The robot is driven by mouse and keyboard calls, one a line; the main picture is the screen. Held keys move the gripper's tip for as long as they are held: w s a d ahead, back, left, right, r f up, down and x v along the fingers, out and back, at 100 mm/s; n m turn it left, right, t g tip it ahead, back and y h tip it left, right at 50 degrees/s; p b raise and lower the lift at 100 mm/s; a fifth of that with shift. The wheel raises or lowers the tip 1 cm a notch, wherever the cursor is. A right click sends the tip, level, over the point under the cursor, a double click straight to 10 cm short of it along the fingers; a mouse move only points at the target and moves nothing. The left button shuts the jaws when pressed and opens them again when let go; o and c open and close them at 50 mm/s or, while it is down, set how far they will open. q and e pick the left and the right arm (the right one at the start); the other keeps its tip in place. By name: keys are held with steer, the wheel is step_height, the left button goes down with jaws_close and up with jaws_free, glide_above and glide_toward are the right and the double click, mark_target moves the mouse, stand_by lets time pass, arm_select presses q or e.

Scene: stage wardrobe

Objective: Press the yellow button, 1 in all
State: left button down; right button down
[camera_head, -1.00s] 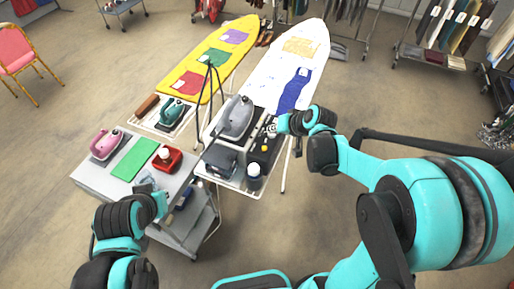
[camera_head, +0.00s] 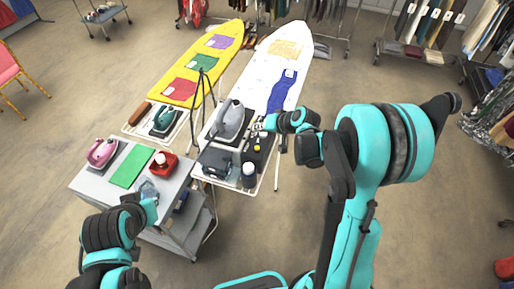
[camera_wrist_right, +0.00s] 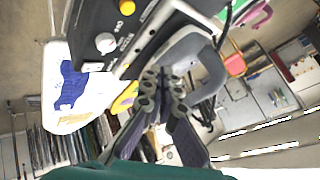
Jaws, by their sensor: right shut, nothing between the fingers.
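The yellow button (camera_wrist_right: 127,7) sits on a black control panel (camera_wrist_right: 92,18) with a white knob and white lettering, at the top edge of the right wrist view. In the head view the button is a small yellow spot (camera_head: 257,148) on the dark box beside the grey iron. My right gripper (camera_head: 260,126) is shut and empty, close to the far end of that box. In the right wrist view its fingertips (camera_wrist_right: 163,74) are together, apart from the button in the picture. My left gripper (camera_head: 149,190) is by the grey cart; its fingers are unclear.
A white ironing board (camera_head: 262,78) and a yellow one (camera_head: 187,85) extend behind. The cart (camera_head: 85,182) holds a pink iron and red holder.

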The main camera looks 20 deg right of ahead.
steer(key=b, duration=0.5)
glide_above(259, 149)
step_height(259, 149, down, 7)
steer(key=shift+w+f, duration=0.1)
steer(key=shift+f+b, duration=0.55)
steer(key=shift+b, duration=0.05)
steer(key=shift+f, duration=0.1)
stand_by(0.5)
steer(key=shift+f+b, duration=0.3)
steer(key=shift+b, duration=0.2)
steer(key=shift+f+b, duration=0.5)
steer(key=shift+b, duration=0.05)
stand_by(0.4)
steer(key=shift+r, duration=0.15)
steer(key=shift+r+p, duration=0.6)
steer(key=shift+r, duration=0.2)
